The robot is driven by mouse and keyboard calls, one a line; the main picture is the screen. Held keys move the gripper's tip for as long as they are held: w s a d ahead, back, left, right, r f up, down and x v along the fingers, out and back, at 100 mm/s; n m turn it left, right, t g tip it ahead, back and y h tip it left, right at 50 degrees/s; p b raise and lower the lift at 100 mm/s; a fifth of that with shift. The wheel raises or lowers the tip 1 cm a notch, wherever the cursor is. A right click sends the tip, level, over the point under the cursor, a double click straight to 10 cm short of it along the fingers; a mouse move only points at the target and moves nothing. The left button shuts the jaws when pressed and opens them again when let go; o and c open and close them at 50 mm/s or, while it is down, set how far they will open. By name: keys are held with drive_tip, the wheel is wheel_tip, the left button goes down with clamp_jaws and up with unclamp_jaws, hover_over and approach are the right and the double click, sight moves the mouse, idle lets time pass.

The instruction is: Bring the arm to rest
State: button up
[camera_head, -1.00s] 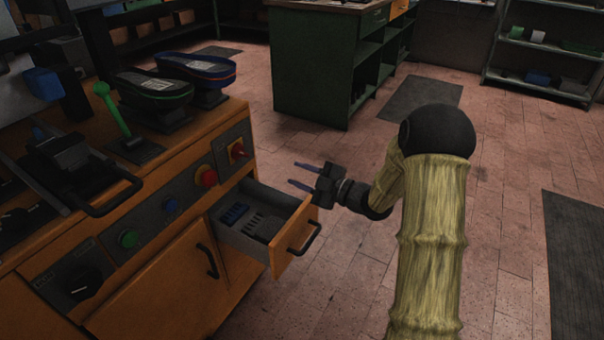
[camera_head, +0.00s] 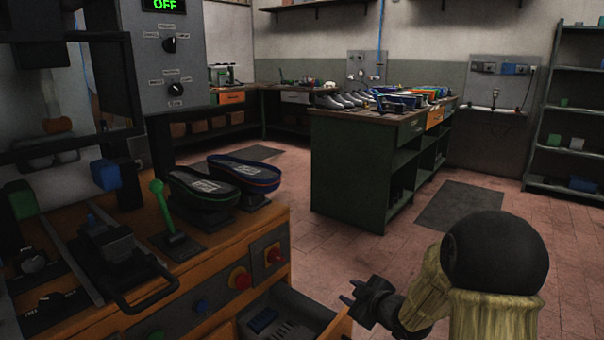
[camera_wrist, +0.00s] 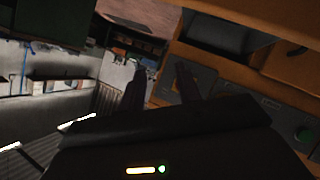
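My gripper (camera_head: 349,291) is low in the head view, right of the orange press bench, beside the pulled-out drawer (camera_head: 340,327). Its two dark fingers are apart, with nothing visible between them. In the wrist view the fingers (camera_wrist: 160,85) also show apart and empty, with the orange bench front and a drawer opening (camera_wrist: 215,30) beyond them. I cannot tell the exact gap between gripper and drawer. My arm's elbow fills the lower right of the head view.
The bench carries a green lever (camera_head: 165,214), two sole-shaped pads (camera_head: 233,174), a red knob (camera_head: 239,279) and a dark handle (camera_head: 150,293). A display (camera_head: 164,5) reads OFF. A green workbench (camera_head: 352,168) stands behind, shelves (camera_head: 570,155) at right.

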drive_tip(key=s+d+f+m+g+h, duration=0.1)
drive_tip(key=s+m+g+h, duration=0.4)
drive_tip(key=s, duration=0.8)
drive_tip(key=s+d+f+m+g+h, duration=0.15)
drive_tip(key=s+m+g, duration=0.25)
drive_tip(key=s+m, duration=0.6)
wheel_tip(320, 180, up, 36)
drive_tip(key=s+n+p, duration=0.2)
drive_tip(key=p, duration=3.3)
drive_tip(key=shift+s+f+y, duration=0.2)
drive_tip(key=shift+s+y, duration=0.05)
drive_tip(key=shift+y, duration=0.2)
drive_tip(key=shift+w, duration=0.1)
